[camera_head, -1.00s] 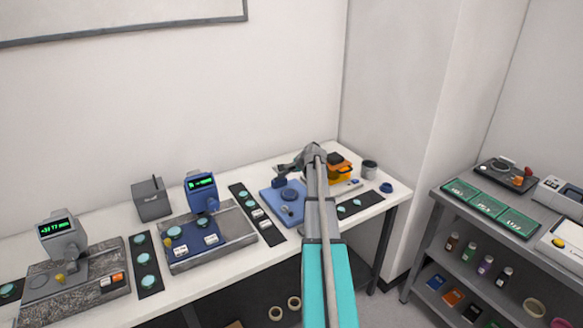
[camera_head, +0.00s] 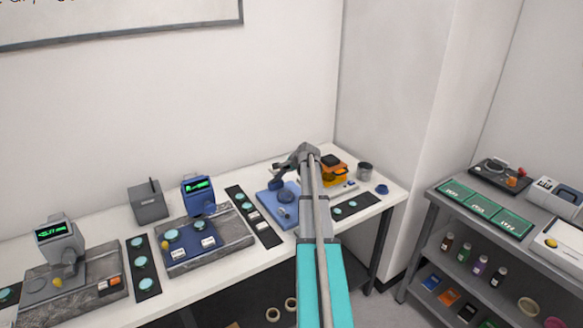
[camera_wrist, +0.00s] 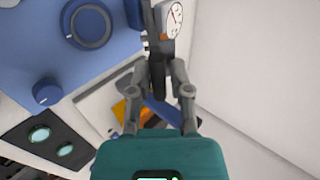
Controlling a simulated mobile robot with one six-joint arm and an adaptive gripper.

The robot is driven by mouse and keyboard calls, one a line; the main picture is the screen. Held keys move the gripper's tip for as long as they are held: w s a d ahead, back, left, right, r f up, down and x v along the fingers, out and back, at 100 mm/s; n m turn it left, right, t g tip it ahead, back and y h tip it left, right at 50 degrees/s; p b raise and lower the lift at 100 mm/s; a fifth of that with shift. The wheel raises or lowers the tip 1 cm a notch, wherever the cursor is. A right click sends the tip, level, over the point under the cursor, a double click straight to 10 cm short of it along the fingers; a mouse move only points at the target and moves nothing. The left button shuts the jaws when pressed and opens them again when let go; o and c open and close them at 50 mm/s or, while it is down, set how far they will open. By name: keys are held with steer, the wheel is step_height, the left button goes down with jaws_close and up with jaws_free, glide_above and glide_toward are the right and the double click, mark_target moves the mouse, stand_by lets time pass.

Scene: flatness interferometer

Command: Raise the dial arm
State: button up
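The blue gauge stand has a flat blue base (camera_head: 270,203) on the bench, left of my arm; it also fills the upper left of the wrist view (camera_wrist: 35,45), with a round ring (camera_wrist: 87,26) and a knob (camera_wrist: 47,92). A dial (camera_wrist: 173,18) with a white face shows at the top of the wrist view beside a dark bar, probably the dial arm. In the head view a dark blue-grey part (camera_head: 277,172) stands over the base. My gripper (camera_wrist: 158,65) has its fingers converging at that bar; whether they grip it is unclear. In the head view my arm partly hides this spot.
Behind my arm is an orange and black device (camera_head: 334,168), with a grey cup (camera_head: 364,171) near the bench's right end. Two digital gauges (camera_head: 197,186) (camera_head: 58,240) stand on the left. A shelf (camera_head: 431,214) stands on the right, beyond a floor gap.

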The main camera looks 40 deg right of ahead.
steer(key=shift+o, duration=0.9)
